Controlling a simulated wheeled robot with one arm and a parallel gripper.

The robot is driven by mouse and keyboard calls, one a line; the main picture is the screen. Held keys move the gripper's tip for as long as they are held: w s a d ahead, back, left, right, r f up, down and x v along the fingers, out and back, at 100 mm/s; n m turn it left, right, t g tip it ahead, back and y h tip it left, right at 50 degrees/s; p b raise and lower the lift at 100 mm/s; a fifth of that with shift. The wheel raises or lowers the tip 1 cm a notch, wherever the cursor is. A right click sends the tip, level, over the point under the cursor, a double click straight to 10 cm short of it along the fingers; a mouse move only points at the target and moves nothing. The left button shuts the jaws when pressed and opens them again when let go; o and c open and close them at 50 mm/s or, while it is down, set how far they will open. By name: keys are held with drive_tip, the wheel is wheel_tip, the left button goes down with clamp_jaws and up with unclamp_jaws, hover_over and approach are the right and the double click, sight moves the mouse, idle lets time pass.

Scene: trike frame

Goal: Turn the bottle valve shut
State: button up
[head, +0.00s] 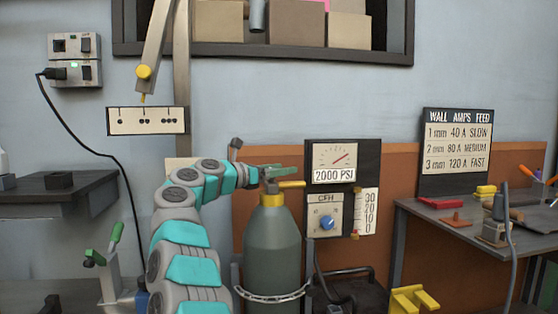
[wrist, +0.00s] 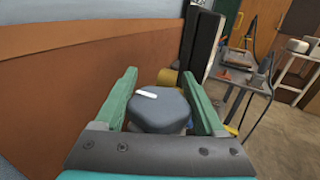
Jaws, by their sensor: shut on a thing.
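The grey-green gas bottle (head: 272,250) stands upright, held by a chain, with a yellow collar at its neck. My gripper (head: 274,172) is at the top of the bottle, above the collar. In the wrist view my gripper (wrist: 163,103) has its two green fingers on either side of the dark, faceted valve knob (wrist: 160,112), shut on it. The knob carries a white mark on its top, pointing roughly left to right. In the head view the knob is mostly hidden by my gripper.
A gauge panel (head: 334,174) reading 2000 PSI stands right of the bottle, with a blue CFH knob (head: 327,222) below. A workbench (head: 440,222) with tools is at the right. A dark table (head: 50,190) and a green-handled stand (head: 108,270) are at the left.

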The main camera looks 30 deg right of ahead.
drive_tip(key=shift+s+m+g+p, duration=0.15)
drive_tip(key=shift+m+g+p, duration=0.45)
drive_tip(key=shift+g+p, duration=0.4)
drive_tip(key=o, duration=1.3)
drive_tip(key=shift+d, duration=0.1)
drive_tip(key=shift+o, duration=0.2)
drive_tip(key=a+b, duration=0.1)
drive_tip(key=a, duration=0.7)
drive_tip(key=shift+s, duration=0.35)
